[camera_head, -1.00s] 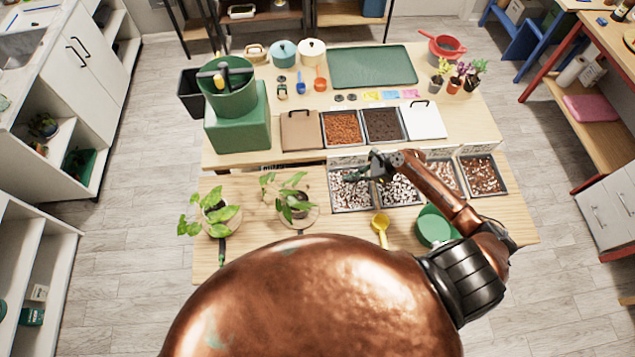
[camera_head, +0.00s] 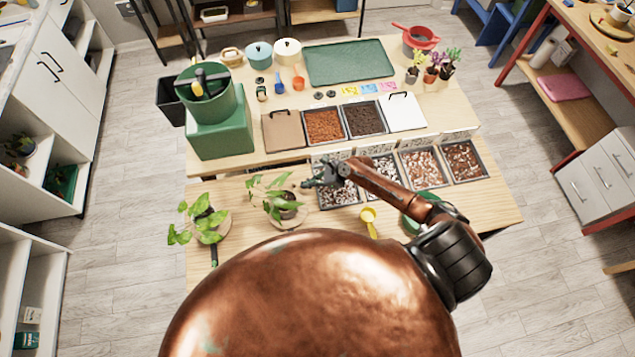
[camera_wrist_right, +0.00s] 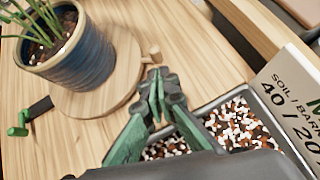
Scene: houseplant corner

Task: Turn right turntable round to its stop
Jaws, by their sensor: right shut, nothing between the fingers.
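The right turntable (camera_head: 300,220) is a round wooden disc on the front bench. It bears a dark pot with a leafy plant (camera_head: 272,192). In the right wrist view the turntable (camera_wrist_right: 122,85) carries a blue pot (camera_wrist_right: 80,62), and a short wooden peg (camera_wrist_right: 152,53) stands at its edge. My right gripper (camera_head: 310,183) is shut and empty, just right of the turntable. In the wrist view its fingertips (camera_wrist_right: 158,78) are close to the peg; I cannot tell whether they touch. My left gripper is not in view.
Soil bins (camera_head: 420,168) stand right of the turntable, the nearest under my right gripper. The left turntable (camera_head: 222,222) with another plant is to the left. A yellow scoop (camera_head: 369,220) lies in front of the bins. A black piece with a green end (camera_wrist_right: 30,116) lies beside the disc.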

